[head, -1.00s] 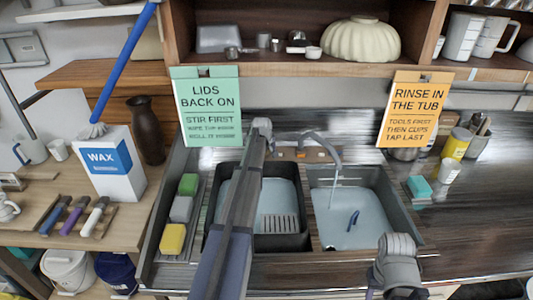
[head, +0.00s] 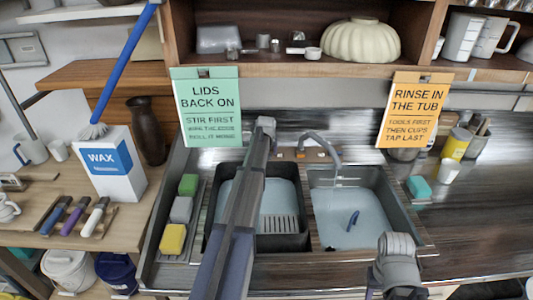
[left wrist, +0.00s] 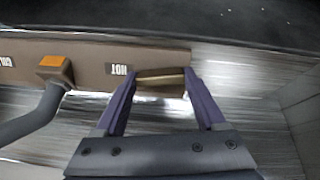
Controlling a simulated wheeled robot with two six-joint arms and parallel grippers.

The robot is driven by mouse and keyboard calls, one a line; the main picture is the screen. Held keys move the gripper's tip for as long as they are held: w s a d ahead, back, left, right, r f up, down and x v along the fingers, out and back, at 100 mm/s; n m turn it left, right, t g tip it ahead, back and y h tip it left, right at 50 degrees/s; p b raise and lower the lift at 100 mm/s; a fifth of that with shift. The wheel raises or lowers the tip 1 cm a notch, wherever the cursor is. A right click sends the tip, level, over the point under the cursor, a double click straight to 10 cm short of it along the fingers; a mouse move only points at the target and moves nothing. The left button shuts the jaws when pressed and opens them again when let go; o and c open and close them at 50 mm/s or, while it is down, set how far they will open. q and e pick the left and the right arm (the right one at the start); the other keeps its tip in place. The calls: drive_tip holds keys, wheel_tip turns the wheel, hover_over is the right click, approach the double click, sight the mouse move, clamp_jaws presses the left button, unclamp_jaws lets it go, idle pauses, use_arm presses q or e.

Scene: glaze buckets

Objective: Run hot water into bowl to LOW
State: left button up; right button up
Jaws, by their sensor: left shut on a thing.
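My left gripper (left wrist: 158,76) is shut on the hot tap handle (left wrist: 161,82), a tan bar beside the HOT label (left wrist: 119,70). In the head view my left arm reaches over the left basin to the tap panel and hides that handle. The grey tap spout (head: 327,146) arches over the right-hand bowl (head: 313,205). No clear stream shows under it now. I cannot make out a LOW mark. My right arm is at the lower right; its fingers are not visible.
The left basin (head: 282,243) holds a dark tub with a grate. Sponges (head: 173,239) lie along its left side. A green sign (head: 209,105) and an orange sign (head: 414,108) hang above.

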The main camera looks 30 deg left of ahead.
use_arm(q)
drive_tip(key=shift+m, duration=0.9)
drive_tip(key=o, duration=1.3)
drive_tip(key=shift+r, duration=0.15)
drive_tip(key=p+v, duration=0.7)
drive_tip(key=shift+s+d+r, duration=0.1)
drive_tip(key=shift+d+r, duration=0.1)
drive_tip(key=shift+d, duration=0.05)
